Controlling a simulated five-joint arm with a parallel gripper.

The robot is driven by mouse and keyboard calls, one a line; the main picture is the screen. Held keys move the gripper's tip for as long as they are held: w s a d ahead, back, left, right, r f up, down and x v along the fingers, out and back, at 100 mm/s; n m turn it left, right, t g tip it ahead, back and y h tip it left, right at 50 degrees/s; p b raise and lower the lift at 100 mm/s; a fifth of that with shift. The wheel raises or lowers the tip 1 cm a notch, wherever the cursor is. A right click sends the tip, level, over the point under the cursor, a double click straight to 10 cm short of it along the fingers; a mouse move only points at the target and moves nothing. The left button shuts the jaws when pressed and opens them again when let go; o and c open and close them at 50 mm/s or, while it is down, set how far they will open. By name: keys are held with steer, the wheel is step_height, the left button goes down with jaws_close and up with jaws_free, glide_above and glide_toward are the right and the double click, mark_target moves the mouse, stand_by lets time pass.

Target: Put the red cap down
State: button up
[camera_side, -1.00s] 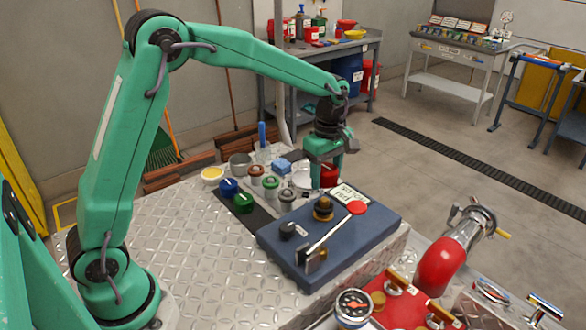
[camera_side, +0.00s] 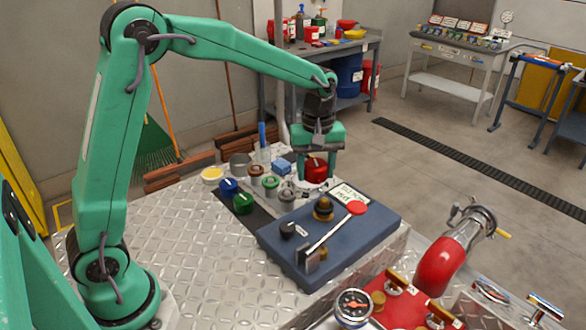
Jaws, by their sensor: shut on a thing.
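The red cap (camera_side: 316,171) is a short round piece behind the back edge of the blue-grey panel. My gripper (camera_side: 317,167) points down over it, with one finger on each side, and is shut on it. The cap looks close to the metal deck (camera_side: 190,225), but I cannot tell whether it touches the surface.
A blue cap (camera_side: 228,186), a green cap (camera_side: 243,203) and several small jars stand to the left of my gripper. The deck at front left is clear.

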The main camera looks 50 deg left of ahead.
steer(key=s+a+r+m, duration=0.2)
steer(key=s+m, duration=0.3)
steer(key=m, duration=0.7)
steer(key=shift+r, duration=0.5)
steer(key=shift+s, duration=0.1)
steer(key=shift+s+d+f, duration=0.1)
steer(key=s+d+f+n, duration=0.2)
steer(key=s+f+n, duration=0.4)
steer(key=n, duration=0.3)
steer(key=shift+s+d+f, duration=0.4)
steer(key=shift+s, duration=0.1)
steer(key=w+a+f, duration=0.1)
steer(key=a+f, duration=0.1)
steer(key=a, duration=0.1)
steer(key=w+a+f, duration=0.1)
steer(key=a+f, duration=0.1)
steer(key=a, duration=0.2)
steer(key=w+a+f, duration=0.1)
steer(key=a+f, duration=0.2)
steer(key=a, duration=0.1)
steer(key=shift+w, duration=0.35)
